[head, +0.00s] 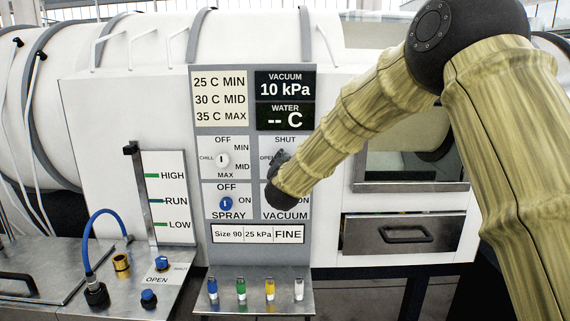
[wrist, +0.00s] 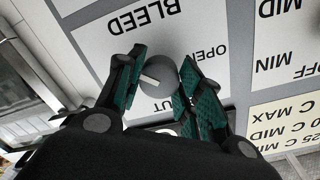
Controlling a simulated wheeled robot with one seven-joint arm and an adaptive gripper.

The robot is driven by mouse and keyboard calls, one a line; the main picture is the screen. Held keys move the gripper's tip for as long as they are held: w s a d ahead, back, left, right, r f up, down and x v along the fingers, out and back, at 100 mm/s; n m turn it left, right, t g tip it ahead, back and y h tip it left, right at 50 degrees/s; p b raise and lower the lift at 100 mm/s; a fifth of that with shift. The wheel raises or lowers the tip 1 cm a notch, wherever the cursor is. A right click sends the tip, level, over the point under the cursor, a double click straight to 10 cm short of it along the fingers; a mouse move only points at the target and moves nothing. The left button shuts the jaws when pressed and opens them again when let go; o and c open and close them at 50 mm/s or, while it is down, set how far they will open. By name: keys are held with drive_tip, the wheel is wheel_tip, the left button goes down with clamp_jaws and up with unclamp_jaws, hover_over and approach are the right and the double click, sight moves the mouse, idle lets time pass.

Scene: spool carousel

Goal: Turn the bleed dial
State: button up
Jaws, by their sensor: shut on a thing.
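The bleed dial (wrist: 158,73) is a round grey knob with a short white mark on its face. In the wrist view, which shows the panel upside down, the mark lies on the dial's left part.
The chill dial (head: 222,159) is left of my gripper, the blue spray switch (head: 225,203) lower left, and the vacuum switch below is mostly hidden by my arm. The display (head: 285,88) reads 10 kPa and "-- C". A small shelf (head: 254,302) with several coloured vials juts out below.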

drive_tip(key=shift+f, duration=0.15)
drive_tip(key=o, duration=1)
drive_tip(key=shift+a, duration=0.1)
drive_tip(key=shift+o, duration=0.2)
drive_tip(key=s, duration=1.2)
drive_tip(key=shift+r, duration=0.2)
drive_tip(key=shift+a, duration=0.1)
